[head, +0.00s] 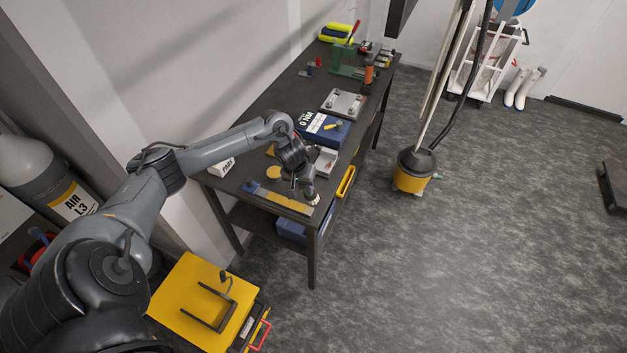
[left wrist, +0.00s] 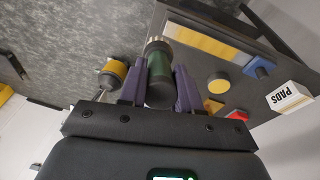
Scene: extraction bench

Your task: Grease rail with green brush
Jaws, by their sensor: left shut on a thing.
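My left gripper (head: 308,193) is over the near right corner of the dark bench. In the left wrist view, its two fingers (left wrist: 158,88) are shut on the green brush (left wrist: 160,65), a dark green cylinder with a pale tip pointing away from the gripper. In the head view the brush is mostly hidden, with a pale end (head: 314,199) below the fingers. The rail appears to be the long yellow strip (head: 284,203) with a blue piece at its left end; the strip also shows in the left wrist view (left wrist: 205,42). Contact between brush and strip cannot be told. My right gripper is out of view.
The bench (head: 262,110) also holds a blue case (head: 322,129), a white PADS box (head: 222,167), a yellow disc (head: 274,172) and a metal plate (head: 343,104). The floor at right is largely clear.

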